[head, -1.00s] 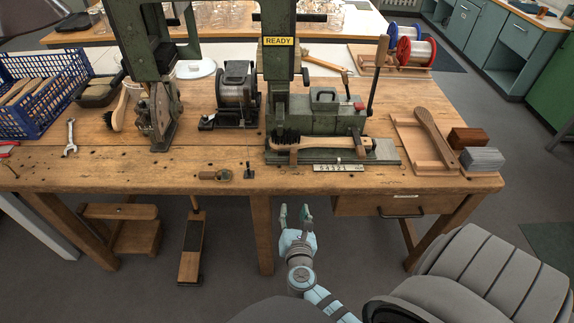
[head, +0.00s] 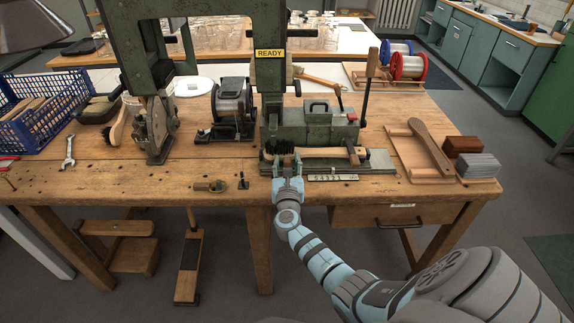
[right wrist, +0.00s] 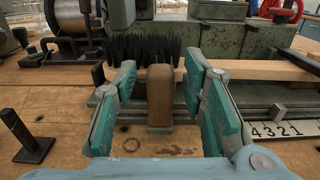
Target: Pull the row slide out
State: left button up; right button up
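My right gripper (head: 288,165) is at the front of the green tufting machine (head: 315,128). In the right wrist view, its teal fingers (right wrist: 162,105) are open on either side of an upright wooden knob (right wrist: 160,95), with a gap on both sides. The knob seems to belong to the row slide, but its joint is unclear. A number scale (right wrist: 285,128) lies to its right, and also shows in the head view (head: 333,177). A brush with dark bristles (right wrist: 145,50) lies behind the knob on the machine. My left gripper is not in view.
A wooden board (head: 420,150) and two blocks are at the right.

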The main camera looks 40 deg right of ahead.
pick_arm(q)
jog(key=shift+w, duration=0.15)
pick_arm(e)
grip_shut()
jog(key=shift+s, duration=0.1)
